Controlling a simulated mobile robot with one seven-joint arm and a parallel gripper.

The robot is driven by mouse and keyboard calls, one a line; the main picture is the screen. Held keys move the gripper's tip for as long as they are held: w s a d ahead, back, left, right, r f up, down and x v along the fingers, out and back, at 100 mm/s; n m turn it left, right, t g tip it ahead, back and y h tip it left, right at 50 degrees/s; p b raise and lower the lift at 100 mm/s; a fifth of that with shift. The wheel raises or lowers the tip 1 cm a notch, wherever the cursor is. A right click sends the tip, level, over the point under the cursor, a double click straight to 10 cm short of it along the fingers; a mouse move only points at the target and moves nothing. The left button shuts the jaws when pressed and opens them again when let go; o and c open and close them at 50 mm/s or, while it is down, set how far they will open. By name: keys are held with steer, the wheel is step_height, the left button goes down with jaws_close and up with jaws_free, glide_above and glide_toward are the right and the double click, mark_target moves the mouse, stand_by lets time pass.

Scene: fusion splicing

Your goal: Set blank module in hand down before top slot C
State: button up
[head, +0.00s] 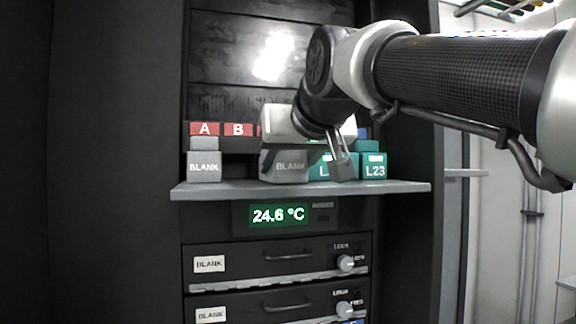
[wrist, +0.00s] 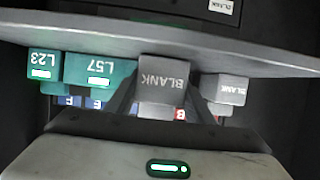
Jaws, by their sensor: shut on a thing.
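My gripper (head: 305,166) is shut on a grey blank module (head: 288,167), with a finger on each side of it. In the wrist view the fingers (wrist: 160,100) flank the blank module (wrist: 163,80), whose BLANK label faces the shelf edge. The module is low over the grey shelf (head: 225,190), right of label B (head: 238,130). I cannot tell whether it touches the shelf. The label for slot C is hidden behind my gripper.
Another blank module (head: 204,167) stands below red label A (head: 204,129). Teal modules L57 (head: 319,172) and L23 (head: 374,169) stand to the right. The space below B looks empty. A temperature display (head: 279,215) and blank drawers (head: 275,263) are under the shelf.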

steer(key=shift+f, duration=0.2)
steer(key=o, duration=1.1)
steer(key=shift+r, duration=0.1)
steer(key=shift+r, duration=0.1)
steer(key=shift+r, duration=0.2)
steer(key=b+v, duration=0.1)
steer(key=v, duration=1.1)
steer(key=s+d+f+m+g+h, duration=0.1)
steer(key=s+d+f+g, duration=0.1)
steer(key=f, duration=1.2)
steer(key=s+d+f+m+g+h, duration=0.1)
steer(key=s+d+f+g, duration=0.2)
steer(key=f, duration=1.2)
steer(key=s+d+f+m+g+h, duration=0.1)
steer(key=s+d+f, duration=0.5)
steer(key=f, duration=0.8)
steer(key=shift+s+f+g+h, duration=0.3)
steer(key=shift+s+g+h, duration=0.1)
steer(key=shift+s+g, duration=0.3)
